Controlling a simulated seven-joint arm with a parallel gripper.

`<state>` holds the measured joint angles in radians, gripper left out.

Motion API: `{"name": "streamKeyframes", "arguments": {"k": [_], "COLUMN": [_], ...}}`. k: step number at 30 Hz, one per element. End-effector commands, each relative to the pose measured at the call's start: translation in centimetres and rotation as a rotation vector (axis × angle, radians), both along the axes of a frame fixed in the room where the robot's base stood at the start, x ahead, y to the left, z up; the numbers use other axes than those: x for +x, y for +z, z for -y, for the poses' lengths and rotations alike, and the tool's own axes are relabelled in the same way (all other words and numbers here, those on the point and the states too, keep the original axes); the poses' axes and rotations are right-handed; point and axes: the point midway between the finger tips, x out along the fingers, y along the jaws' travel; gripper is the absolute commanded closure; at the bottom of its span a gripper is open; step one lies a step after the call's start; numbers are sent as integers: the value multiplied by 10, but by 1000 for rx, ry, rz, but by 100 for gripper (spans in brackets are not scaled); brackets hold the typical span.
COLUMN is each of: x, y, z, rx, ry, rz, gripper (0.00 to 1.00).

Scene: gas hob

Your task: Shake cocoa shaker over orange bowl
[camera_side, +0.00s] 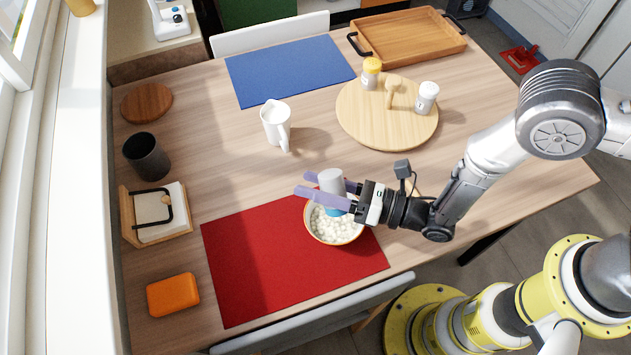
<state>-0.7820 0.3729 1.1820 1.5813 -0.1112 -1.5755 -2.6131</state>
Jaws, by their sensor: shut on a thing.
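My gripper (338,193) is shut on a white shaker (331,180), with its purple fingers on either side. The shaker's blue end (334,211) points down, so it looks upside down. It is over the orange-rimmed bowl (308,226), at the bowl's far side. The bowl stands on the right part of the red placemat (265,265) and is filled with small white pieces. The fingers hide part of the shaker and of the bowl's far rim. I cannot see any powder falling.
A round wooden board (365,127) holds a yellow-capped shaker (371,73), a white-capped shaker (426,97) and a wooden piece (392,88). A white pitcher (275,122) stands mid-table. A blue placemat (285,70) and wooden tray (405,38) lie behind. An orange box (173,294) is front left.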

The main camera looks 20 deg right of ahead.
Motion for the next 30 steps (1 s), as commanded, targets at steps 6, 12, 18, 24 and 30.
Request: {"name": "streamKeyframes", "arguments": {"k": [6,12,18,24,30], "x": [0,0,0,0,0], "y": [11,29,36,35,0], "z": [0,0,0,0,0], "rx": [2,2,1,0,2], "ry": [0,0,0,1,0], "rz": [1,1,-1,-1,0], "gripper": [100,100,100,100,100]}}
